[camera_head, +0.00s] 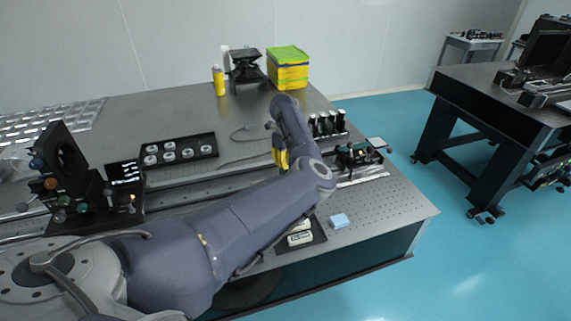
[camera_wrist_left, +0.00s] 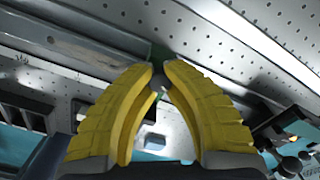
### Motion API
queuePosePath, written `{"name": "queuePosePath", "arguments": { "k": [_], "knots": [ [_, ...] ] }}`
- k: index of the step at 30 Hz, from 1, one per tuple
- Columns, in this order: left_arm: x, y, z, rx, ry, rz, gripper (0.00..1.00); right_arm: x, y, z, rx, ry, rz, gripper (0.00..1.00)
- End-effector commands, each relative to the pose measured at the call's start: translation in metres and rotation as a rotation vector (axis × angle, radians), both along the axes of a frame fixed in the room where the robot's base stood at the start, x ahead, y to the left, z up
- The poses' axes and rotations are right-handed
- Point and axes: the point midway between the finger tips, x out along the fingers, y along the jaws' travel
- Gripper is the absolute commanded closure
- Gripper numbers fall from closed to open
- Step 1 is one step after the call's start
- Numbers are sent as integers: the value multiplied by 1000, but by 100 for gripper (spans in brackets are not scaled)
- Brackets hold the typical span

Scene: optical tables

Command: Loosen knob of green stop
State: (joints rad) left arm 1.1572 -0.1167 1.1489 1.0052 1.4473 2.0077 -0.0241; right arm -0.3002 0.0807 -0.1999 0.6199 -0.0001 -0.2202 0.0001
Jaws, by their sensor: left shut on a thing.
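My left gripper (camera_head: 280,157) reaches over the middle of the optical table, its yellow fingers pointing down near the long rail. In the left wrist view its yellow fingertips (camera_wrist_left: 159,76) are almost together, closed on a small dark knob that is mostly hidden between them. A dark, slightly green part (camera_wrist_left: 160,52) shows just beyond the tips; I cannot make out the whole green stop. In the head view my own arm and fingers hide this spot. My right gripper is not in view.
A black tray of round white parts (camera_head: 179,150) lies left of the gripper. Dark optical mounts (camera_head: 357,155) stand to the right. A light blue block (camera_head: 339,220) lies near the front edge. Yellow and green boxes (camera_head: 288,68) stand at the back. The table (camera_head: 395,205) is bare at front right.

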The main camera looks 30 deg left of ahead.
Motion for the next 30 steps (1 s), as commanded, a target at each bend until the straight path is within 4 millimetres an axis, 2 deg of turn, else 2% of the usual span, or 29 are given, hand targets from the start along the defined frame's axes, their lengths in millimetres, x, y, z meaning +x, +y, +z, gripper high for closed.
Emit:
{"name": "queuePosePath", "arguments": {
  "k": [8,30],
  "knots": [
    [0,1,0,1,0,-50,100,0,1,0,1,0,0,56],
    [1,1,1,3,-2,-488,100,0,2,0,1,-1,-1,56]
  ]
}}
